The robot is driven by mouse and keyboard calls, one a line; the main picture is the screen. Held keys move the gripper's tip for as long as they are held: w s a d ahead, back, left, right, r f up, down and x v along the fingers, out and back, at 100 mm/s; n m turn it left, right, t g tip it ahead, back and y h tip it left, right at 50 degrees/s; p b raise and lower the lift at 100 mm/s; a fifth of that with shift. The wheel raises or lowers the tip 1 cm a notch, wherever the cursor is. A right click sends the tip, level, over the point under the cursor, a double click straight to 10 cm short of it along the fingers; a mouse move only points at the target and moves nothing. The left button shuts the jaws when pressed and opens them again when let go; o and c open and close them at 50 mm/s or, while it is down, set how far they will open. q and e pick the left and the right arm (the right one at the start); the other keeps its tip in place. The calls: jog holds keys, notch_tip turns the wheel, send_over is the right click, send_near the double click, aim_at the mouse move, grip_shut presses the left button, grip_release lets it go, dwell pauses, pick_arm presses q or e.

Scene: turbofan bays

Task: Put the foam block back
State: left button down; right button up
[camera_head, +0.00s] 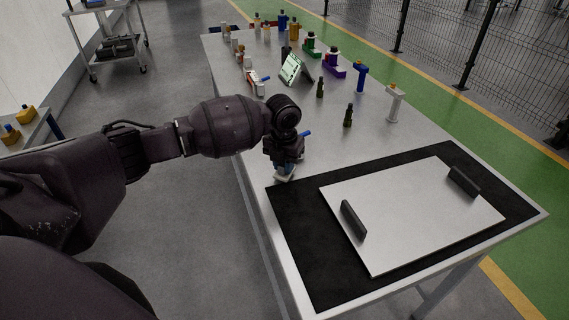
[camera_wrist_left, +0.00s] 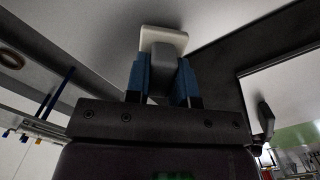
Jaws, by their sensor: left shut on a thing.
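My left gripper (camera_head: 286,165) is above the near left edge of the table, by the corner of the black mat. In the left wrist view its two blue fingers (camera_wrist_left: 162,82) are shut on a grey stem-like part, with a pale cream block on its far end. This looks like the foam block (camera_wrist_left: 164,39); its pale end also shows below the gripper in the head view (camera_head: 285,176). The fingers hide part of the held piece. I cannot tell whether it touches the table. My right gripper is not in view.
The black mat (camera_head: 292,238) bears a grey panel (camera_head: 400,226) with two black handles. Two dark green bottle-like pieces (camera_head: 348,117), a blue T-shaped piece (camera_head: 360,77), a white one (camera_head: 394,104) and a tablet (camera_head: 292,69) stand farther back. Bare tabletop lies between them and the mat.

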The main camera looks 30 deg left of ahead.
aim_at(283, 164)
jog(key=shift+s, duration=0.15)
pick_arm(q)
jog(key=shift+f, duration=0.35)
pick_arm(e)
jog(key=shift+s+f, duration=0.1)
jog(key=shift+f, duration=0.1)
pick_arm(q)
jog(key=c, duration=1)
grip_release()
jog(key=shift+r, duration=0.1)
jog(key=shift+r, duration=0.5)
jog(key=shift+s+r+p, duration=0.15)
jog(key=shift+r+p, duration=0.15)
jog(key=shift+r, duration=2.65)
jog(key=shift+s+r+p, duration=0.15)
jog(key=shift+r+p, duration=0.15)
jog(key=shift+r, duration=2.6)
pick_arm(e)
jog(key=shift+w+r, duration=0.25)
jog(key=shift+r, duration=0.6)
